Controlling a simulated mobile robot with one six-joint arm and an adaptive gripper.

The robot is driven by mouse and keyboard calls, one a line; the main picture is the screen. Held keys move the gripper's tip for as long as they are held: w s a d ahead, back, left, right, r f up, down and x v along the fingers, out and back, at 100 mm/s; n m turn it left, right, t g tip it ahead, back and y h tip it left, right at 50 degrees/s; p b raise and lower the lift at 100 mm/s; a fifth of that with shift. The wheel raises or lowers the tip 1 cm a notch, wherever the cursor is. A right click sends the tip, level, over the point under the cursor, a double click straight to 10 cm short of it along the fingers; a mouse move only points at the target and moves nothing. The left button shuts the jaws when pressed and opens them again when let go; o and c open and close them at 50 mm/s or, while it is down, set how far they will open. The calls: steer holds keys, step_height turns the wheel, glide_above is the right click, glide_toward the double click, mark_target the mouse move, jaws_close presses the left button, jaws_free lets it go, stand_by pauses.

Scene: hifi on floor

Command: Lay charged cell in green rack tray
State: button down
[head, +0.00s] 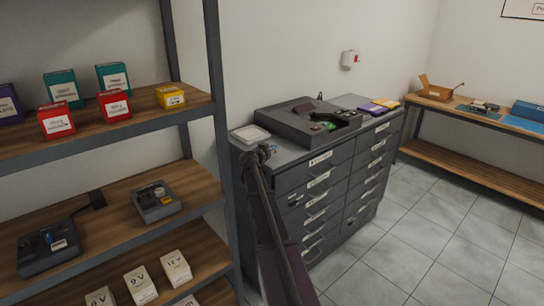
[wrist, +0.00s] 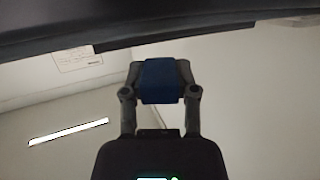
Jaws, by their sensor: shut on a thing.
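My gripper (wrist: 160,85) is shut on a blue block-shaped cell (wrist: 162,82), seen between its two fingers in the wrist view. In the head view my arm reaches up in front of the grey drawer cabinet, and its end is near the cabinet's left top corner; the held cell is not clearly seen there. A dark grey case (head: 290,117) lies on the cabinet top, with a small green patch (head: 325,125) at its right front. I cannot tell whether this patch is the green rack tray.
The drawer cabinet (head: 335,185) carries a pale tray (head: 250,134) at left and purple and yellow items at right. A shelf (head: 120,195) at left holds two dark devices, one a charger-like unit (head: 155,200), and several boxes. A bench (head: 470,160) stands at right; floor is clear.

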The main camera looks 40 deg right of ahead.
mark_target(275, 154)
steer(key=shift+w+d, duration=0.15)
steer(key=shift+w, duration=0.15)
steer(key=shift+w+d+f+b, duration=0.2)
steer(key=shift+w+f+b, duration=0.05)
steer(key=shift+f+b, duration=1.6)
steer(key=shift+s+a+f+b, duration=0.1)
steer(key=shift+f+b, duration=0.15)
steer(key=shift+b, duration=0.1)
steer(key=shift+c, duration=1.9)
jaws_free()
steer(key=shift+a+r, duration=0.1)
steer(key=shift+a+r+p, duration=0.1)
steer(key=shift+r+p, duration=0.15)
steer(key=shift+p, duration=0.25)
steer(key=p+v, duration=0.2)
steer(key=v, duration=0.9)
steer(key=shift+a, duration=0.2)
